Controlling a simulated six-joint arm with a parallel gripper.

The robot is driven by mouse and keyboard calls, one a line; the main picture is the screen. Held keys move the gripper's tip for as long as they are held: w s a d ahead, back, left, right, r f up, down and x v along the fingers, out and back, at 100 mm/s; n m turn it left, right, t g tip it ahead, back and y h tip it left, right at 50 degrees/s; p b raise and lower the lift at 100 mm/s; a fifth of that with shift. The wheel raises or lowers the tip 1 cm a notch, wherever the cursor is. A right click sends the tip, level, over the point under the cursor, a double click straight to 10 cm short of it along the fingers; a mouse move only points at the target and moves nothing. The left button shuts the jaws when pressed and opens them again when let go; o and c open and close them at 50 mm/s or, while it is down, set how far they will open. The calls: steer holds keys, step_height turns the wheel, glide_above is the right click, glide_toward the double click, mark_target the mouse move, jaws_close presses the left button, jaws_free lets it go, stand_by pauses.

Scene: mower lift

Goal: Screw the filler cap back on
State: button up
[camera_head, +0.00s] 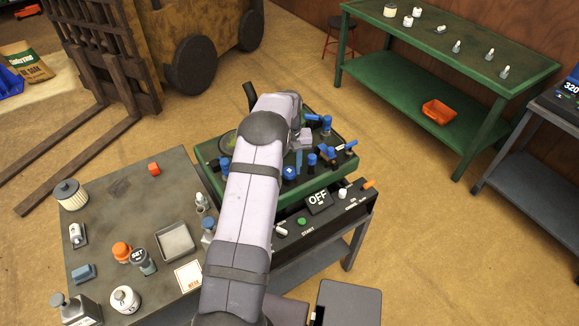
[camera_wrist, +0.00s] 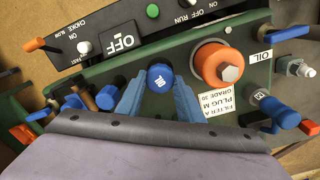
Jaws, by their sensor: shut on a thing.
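The filler cap (camera_wrist: 162,77) is a round blue cap with white lettering, seen in the wrist view near the middle of the green machine. My gripper (camera_wrist: 160,86) has its two blue fingers on either side of the cap and is shut on it. The cap sits over the green deck (camera_wrist: 95,76); its underside and the filler neck are hidden, so I cannot tell whether it is seated. In the head view my arm covers part of the deck (camera_head: 345,152), and I cannot pick out the cap there.
An orange filter (camera_wrist: 219,64) stands right of the cap, beside an OIL label (camera_wrist: 260,57). Blue-handled parts (camera_wrist: 278,112) crowd the deck's right side. The control panel (camera_wrist: 75,52) runs along one edge. A grey workbench (camera_head: 115,195) with bottles and a tray stands at left.

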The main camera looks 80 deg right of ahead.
steer(key=shift+m, duration=0.9)
steer(key=shift+m, duration=1.7)
jaws_close()
steer(key=o, duration=1.3)
jaws_free()
steer(key=shift+c, duration=0.2)
